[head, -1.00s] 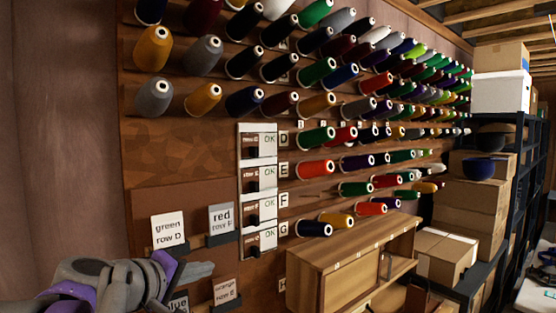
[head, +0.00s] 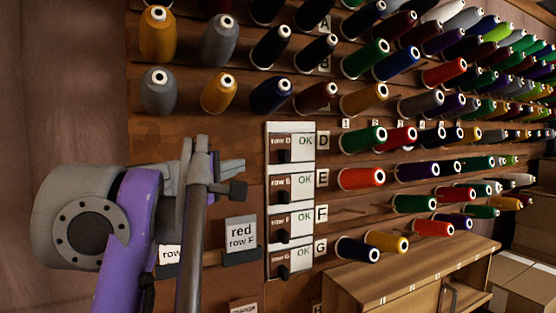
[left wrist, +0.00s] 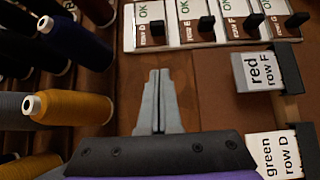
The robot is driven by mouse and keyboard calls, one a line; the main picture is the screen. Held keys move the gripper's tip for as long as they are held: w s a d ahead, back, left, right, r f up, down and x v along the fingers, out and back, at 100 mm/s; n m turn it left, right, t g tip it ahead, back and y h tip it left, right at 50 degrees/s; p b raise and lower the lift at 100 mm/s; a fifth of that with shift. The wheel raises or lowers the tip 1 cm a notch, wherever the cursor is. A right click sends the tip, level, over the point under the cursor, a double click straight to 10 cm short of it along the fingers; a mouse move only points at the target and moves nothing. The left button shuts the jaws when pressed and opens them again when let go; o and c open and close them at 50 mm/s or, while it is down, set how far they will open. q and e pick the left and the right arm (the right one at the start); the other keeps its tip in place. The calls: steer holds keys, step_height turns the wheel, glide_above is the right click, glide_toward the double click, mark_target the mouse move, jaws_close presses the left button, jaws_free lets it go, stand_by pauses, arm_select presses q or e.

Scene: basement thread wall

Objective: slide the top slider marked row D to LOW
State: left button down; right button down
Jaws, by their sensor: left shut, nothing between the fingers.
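My right gripper is not in view.
Below the row D slider are the row E (head: 289,188), row F (head: 290,222) and row G (head: 290,258) sliders. A red row F card (head: 241,233) stands below my gripper. Thread cones, such as an orange one (head: 362,178), jut out to the right. A wooden cabinet (head: 400,270) stands lower right.

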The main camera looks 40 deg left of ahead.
arm_select(q)
glide_toward(280, 156)
steer(key=w+a, duration=0.2)
steer(key=a, duration=0.1)
steer(key=shift+w+d+p, duration=0.25)
steer(key=shift+w+p, duration=0.25)
steer(key=shift+w, duration=0.55)
steer(key=shift+w+d, duration=0.45)
steer(key=shift+w, duration=0.2)
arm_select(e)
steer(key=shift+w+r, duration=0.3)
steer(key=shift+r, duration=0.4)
arm_select(q)
steer(key=shift+s+a, duration=0.1)
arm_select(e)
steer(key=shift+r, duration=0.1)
